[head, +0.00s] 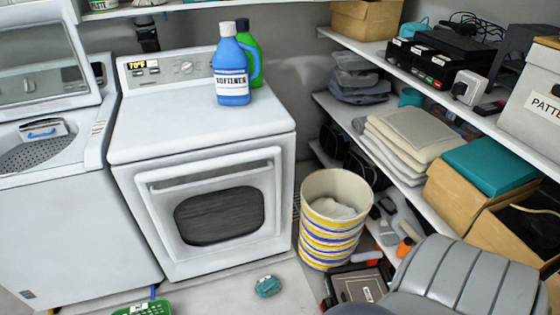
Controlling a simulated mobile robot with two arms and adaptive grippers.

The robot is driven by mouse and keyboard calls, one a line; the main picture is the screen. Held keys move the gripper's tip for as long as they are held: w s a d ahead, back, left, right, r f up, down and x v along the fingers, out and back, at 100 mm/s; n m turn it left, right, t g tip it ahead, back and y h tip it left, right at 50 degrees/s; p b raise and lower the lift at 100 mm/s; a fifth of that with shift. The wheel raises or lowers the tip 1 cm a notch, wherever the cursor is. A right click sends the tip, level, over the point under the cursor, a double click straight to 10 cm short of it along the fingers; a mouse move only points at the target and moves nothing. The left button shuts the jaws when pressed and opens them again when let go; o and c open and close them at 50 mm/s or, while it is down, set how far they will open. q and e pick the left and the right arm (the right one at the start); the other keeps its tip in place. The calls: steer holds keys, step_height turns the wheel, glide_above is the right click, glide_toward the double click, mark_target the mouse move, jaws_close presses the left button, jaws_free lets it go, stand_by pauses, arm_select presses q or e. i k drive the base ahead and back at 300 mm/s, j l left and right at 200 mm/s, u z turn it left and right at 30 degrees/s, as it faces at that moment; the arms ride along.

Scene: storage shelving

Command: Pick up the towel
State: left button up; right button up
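A stack of folded beige cloths that look like towels (415,132) lies on the middle shelf at the right. A pale crumpled cloth (334,209) shows inside the round striped basket (332,247) on the floor; I cannot tell whether it is a towel. A small teal item (268,286) lies on the floor in front of the dryer; it is too small to tell what it is. Neither of my grippers is in view.
A white dryer (200,150) carries a blue softener bottle (231,75) and a green bottle (250,45). A washer with its lid up (60,225) stands left. A green basket (143,308), a tool case (358,284) and a ribbed grey object (465,280) crowd the floor.

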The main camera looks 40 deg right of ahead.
mark_target(267, 286)
steer(key=i+z, duration=0.2)
steer(key=z, duration=0.25)
steer(key=i+j+z, duration=0.1)
steer(key=z, duration=0.35)
steer(key=i+j+z, duration=0.15)
steer(key=i+z, duration=0.15)
steer(key=z, duration=0.2)
steer(key=i+j+z, duration=0.15)
steer(key=z, duration=0.3)
steer(key=j, duration=0.1)
